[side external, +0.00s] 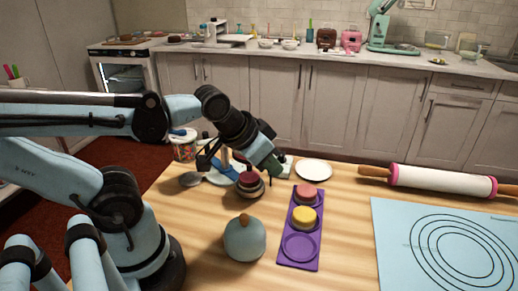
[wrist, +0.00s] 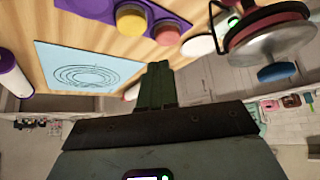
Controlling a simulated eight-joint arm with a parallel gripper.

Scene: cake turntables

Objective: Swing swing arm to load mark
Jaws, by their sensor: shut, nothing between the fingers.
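My gripper (side external: 279,167) is shut and empty, low over the back of the table. Its green fingers (wrist: 157,82) lie together in the wrist view. Beside it, to the left in the side view, a dark red round cake (side external: 250,181) sits on a small turntable plate. In the wrist view the red disc (wrist: 268,24) is on a silver plate (wrist: 272,46) with a blue knob below, at upper right, apart from the fingers. A blue swing-arm part (side external: 219,177) shows behind it, partly hidden by my wrist. I cannot make out a load mark for certain.
A purple tray (side external: 300,265) holds a pink and a yellow cake, with its front round empty. A blue-grey domed pot (side external: 245,240), white plate (side external: 314,169), rolling pin (side external: 440,180) and blue mat (side external: 395,235) are on the table. The front left tabletop is clear.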

